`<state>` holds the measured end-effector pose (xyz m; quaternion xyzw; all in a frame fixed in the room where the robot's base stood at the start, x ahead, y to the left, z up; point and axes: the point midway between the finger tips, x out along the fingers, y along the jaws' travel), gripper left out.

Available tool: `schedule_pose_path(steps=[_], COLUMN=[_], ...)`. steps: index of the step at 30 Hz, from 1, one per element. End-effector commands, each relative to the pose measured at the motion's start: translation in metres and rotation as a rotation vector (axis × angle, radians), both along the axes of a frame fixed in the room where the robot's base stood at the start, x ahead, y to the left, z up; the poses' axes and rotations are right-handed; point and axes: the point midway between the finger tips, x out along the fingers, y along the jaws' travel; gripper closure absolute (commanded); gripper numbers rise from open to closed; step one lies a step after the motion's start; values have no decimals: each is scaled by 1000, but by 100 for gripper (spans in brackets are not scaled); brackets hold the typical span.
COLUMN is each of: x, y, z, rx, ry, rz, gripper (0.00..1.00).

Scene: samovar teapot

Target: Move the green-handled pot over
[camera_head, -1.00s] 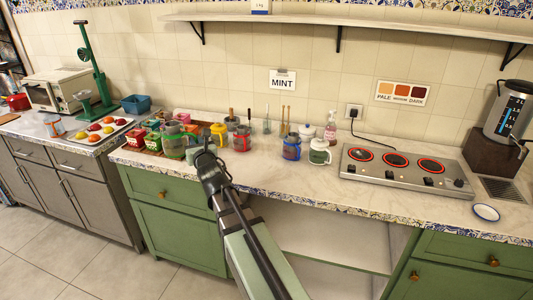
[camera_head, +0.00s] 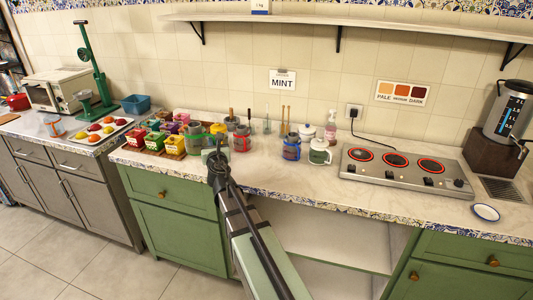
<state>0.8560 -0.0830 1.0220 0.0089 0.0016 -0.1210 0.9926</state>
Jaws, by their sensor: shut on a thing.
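A grey pot with green on its side (camera_head: 194,138) is near the left part of the counter, just right of the small colored boxes. My gripper (camera_head: 209,153) is beside it on its right, shut on it; my arm hides part of the contact, and the handle is hard to make out. I cannot tell whether the pot touches the counter. A clear pot with a white lid and a green part (camera_head: 319,152) stands apart, left of the hot plates.
A yellow pot (camera_head: 218,129), a red-banded pot (camera_head: 242,141) and a blue pot (camera_head: 291,147) stand close by on the counter (camera_head: 270,180). Small colored boxes (camera_head: 155,140) fill the left. A three-ring hot plate (camera_head: 400,172) is at right. The front middle counter is clear.

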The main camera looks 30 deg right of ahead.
Motion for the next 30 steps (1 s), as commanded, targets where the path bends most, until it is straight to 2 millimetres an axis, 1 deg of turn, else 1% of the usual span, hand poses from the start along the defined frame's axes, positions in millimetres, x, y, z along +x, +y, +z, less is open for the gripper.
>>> schedule_pose_path(steps=[5,8,14,15,21,24,27,30], x=[9,14,18,18,15,18,23,26], y=[-31,-56,-115,-128,-189,-212,-229,-242], z=[-10,-17,-22,-23,-17,-16,-18,-19], rx=[-2,-2,-3,-3,-2,-3,-3,-3], ry=[2,4,8,8,13,17,19,21], rz=[-96,-179,-382,-428,-649,-737,-802,-852], gripper=[100,100,100,100,100,100,100,100])
